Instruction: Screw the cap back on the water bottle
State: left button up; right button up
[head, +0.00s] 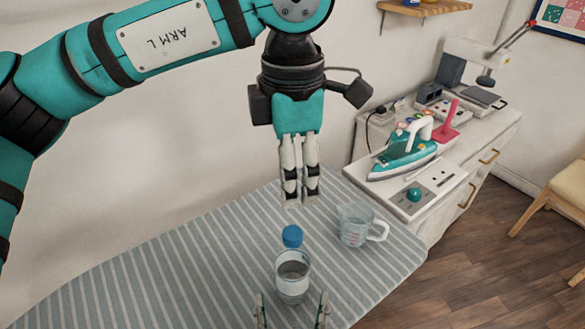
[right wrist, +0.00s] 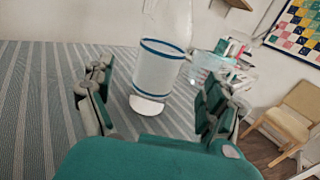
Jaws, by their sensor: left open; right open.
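The clear water bottle (head: 293,284) stands upright on the striped board, with the blue cap (head: 292,236) at its top end. I cannot tell whether the cap is seated on the neck or threaded. My left gripper (head: 300,203) is open, pointing down, a little above and apart from the cap. My right gripper (head: 291,312) is open and low at the near side, with a fingertip on either side of the bottle. In the right wrist view the bottle (right wrist: 157,70) stands beyond and between the spread fingers; its top is cut off there.
The striped board (head: 150,285) is bare to the left. A clear measuring cup (head: 354,226) stands right of the bottle. A wooden chair (head: 560,195) stands far right.

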jog(key=shift+s, duration=2.4)
